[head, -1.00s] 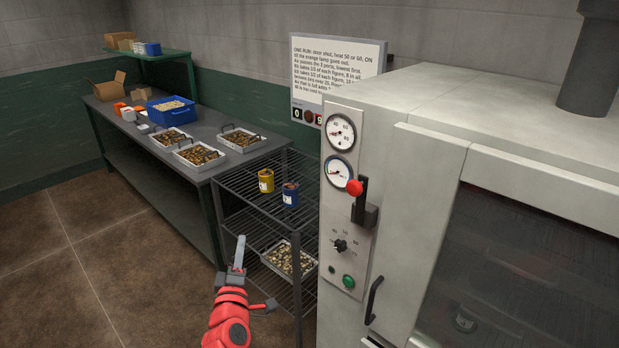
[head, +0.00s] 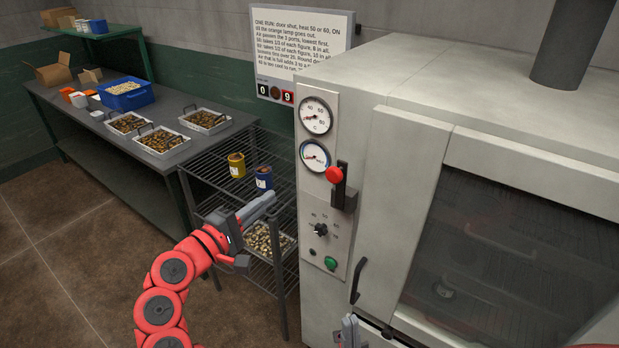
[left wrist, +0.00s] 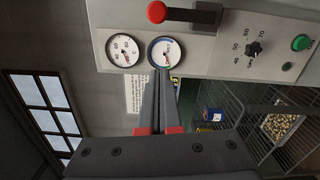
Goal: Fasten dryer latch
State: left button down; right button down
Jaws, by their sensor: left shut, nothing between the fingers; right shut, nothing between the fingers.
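The dryer (head: 390,110) is a large pale cabinet with a dark window in its door (head: 510,255). Its latch (head: 345,190) is a black lever piece with a red knob (head: 333,174), beside the door's left edge. The latch also shows at the top of the left wrist view (left wrist: 195,17). I cannot tell whether it is fastened. My left gripper (head: 268,200) is shut and empty, left of the latch and a little lower, apart from it. Its fingers point toward the panel in the left wrist view (left wrist: 161,78). My right gripper (head: 349,325) shows at the bottom edge, shut, below the black door handle (head: 357,281).
The panel holds two gauges (head: 314,136), a black dial (head: 320,230) and a green button (head: 330,263). A wire rack (head: 215,165) with a yellow can (head: 236,165) and a blue can (head: 264,178) stands left of the dryer. A workbench (head: 75,115) carries several trays.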

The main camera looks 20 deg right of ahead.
pick_arm(q)
jog(key=w+d+p, duration=0.3)
jog(key=d+p, duration=0.3)
jog(key=d, duration=0.5)
jog(key=shift+w+r+p, duration=0.25)
jog(key=shift+r+p, duration=0.05)
jog(key=shift+p, duration=0.1)
jog(key=shift+s+d, duration=0.1)
jog(key=shift+d, duration=0.05)
